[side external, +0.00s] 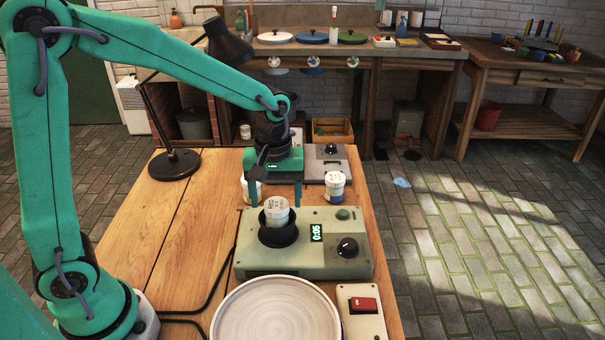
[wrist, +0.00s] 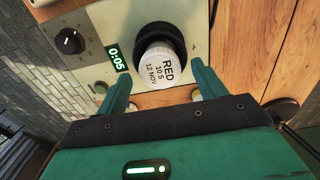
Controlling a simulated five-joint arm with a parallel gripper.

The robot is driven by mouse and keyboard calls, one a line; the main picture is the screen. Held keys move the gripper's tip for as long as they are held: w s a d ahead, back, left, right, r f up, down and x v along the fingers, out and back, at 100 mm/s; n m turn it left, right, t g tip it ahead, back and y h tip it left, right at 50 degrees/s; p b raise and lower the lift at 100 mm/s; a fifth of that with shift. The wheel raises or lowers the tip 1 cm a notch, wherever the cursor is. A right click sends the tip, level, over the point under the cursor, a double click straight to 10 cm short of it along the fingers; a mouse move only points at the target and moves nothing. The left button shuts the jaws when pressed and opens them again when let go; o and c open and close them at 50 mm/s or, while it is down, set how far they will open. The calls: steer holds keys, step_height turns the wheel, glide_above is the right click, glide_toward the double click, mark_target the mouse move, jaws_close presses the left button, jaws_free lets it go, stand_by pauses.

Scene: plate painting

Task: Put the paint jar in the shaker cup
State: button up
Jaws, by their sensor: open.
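The white paint jar (side external: 277,209) stands in the black shaker cup (side external: 278,237) on the pale green shaker machine, its lid and upper part showing above the rim. In the wrist view the jar (wrist: 160,69) has a lid marked RED, 10 S, 12 NOV, and the dark cup (wrist: 172,36) surrounds its lower part. My gripper (side external: 276,202) is open and empty close above the jar. In the wrist view its fingers (wrist: 159,78) are spread to either side, apart from the lid. The jar's lower part is hidden inside the cup.
The shaker (side external: 325,265) shows 0:05 on its display, with a black knob and green button. Other jars stand behind it, at right (side external: 336,185) and left (side external: 250,187). A round plate (side external: 275,312) and a red switch box (side external: 362,305) are in front. A lamp base (side external: 174,164) stands farther back.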

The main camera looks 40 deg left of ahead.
mark_target(270, 206)
step_height(270, 206, up, 9)
steer(key=shift+r, duration=0.2)
stand_by(0.3)
steer(key=shift+s, duration=0.1)
stand_by(0.4)
steer(key=s+a+r+m+t, duration=0.1)
steer(key=s+a+m+t, duration=0.1)
steer(key=s+m, duration=0.2)
steer(key=s+a+m+t, duration=0.3)
steer(key=s+m, duration=0.2)
steer(key=s, duration=0.6)
steer(key=shift+a+r+t, duration=0.15)
steer(key=shift+r+t, duration=0.15)
steer(key=shift+r, duration=0.1)
steer(key=shift+s, duration=0.1)
stand_by(0.6)
